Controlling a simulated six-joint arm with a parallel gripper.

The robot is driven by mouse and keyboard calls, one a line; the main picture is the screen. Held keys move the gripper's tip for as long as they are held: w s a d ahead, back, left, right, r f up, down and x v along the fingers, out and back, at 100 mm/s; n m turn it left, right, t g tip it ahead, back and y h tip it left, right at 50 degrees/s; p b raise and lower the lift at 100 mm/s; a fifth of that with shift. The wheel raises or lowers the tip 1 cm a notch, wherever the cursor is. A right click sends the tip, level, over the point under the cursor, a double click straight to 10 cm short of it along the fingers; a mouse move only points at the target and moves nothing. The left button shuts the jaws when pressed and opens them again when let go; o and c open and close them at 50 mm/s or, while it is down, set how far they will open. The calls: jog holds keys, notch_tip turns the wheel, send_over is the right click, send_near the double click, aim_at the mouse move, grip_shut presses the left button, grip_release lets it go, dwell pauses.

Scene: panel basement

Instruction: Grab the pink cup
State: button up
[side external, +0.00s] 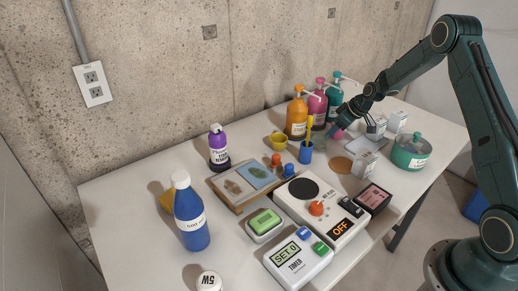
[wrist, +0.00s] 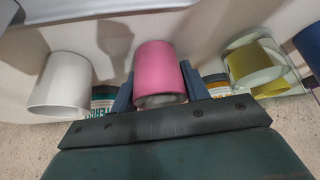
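The pink cup (wrist: 158,72) is in the middle of the wrist view, between the two dark blue fingers of my gripper (wrist: 158,85). A finger lies close along each side of it, and the fingers appear shut on it. In the side external view, the pink cup (side external: 336,133) shows small and partly hidden below my gripper (side external: 344,121), near the pump bottles at the back. I cannot tell whether its base touches the table.
A white cup (wrist: 62,86) stands left of the pink cup in the wrist view, and a clear glass with yellow in it (wrist: 258,66) stands right. Pump bottles (side external: 297,118) stand behind. A teal pot (side external: 411,152) and white boxes (side external: 396,122) are nearby. Devices fill the front.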

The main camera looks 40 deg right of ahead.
dwell(0.3)
jog(key=shift+s+r, duration=0.1)
jog(key=shift+r, duration=0.55)
jog(key=s, duration=0.2)
jog(key=s+d, duration=0.1)
jog(key=s, duration=0.1)
jog(key=shift+r, duration=0.2)
notch_tip(320, 180, up, 13)
jog(key=shift+w+r, duration=0.15)
jog(key=shift+a, duration=0.1)
